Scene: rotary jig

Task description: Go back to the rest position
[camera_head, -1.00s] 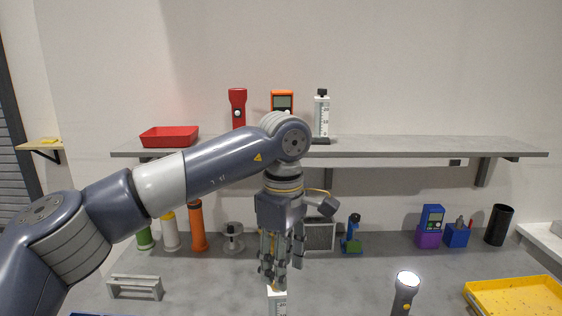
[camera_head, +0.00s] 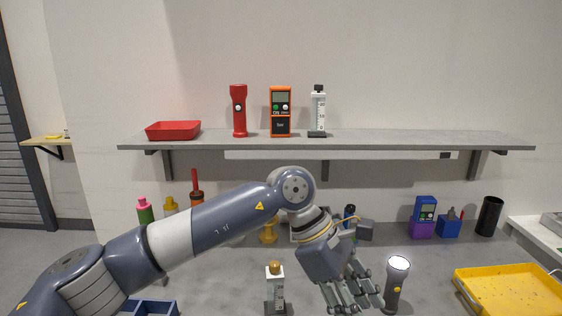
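My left gripper (camera_head: 352,292) hangs low over the grey table, right of the middle of the picture. Its fingers are spread apart, and I see nothing held between them. A grey flashlight (camera_head: 394,288) with a lit top stands upright close to its right side; I cannot tell whether they touch. A white bottle-like piece with a gold ball top (camera_head: 276,288) stands on a dark base to the left of the gripper, apart from it. My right gripper is not in view.
A yellow tray (camera_head: 508,294) lies at the right. A blue bin (camera_head: 150,307) is partly hidden at the front left. Several items line the back of the table.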

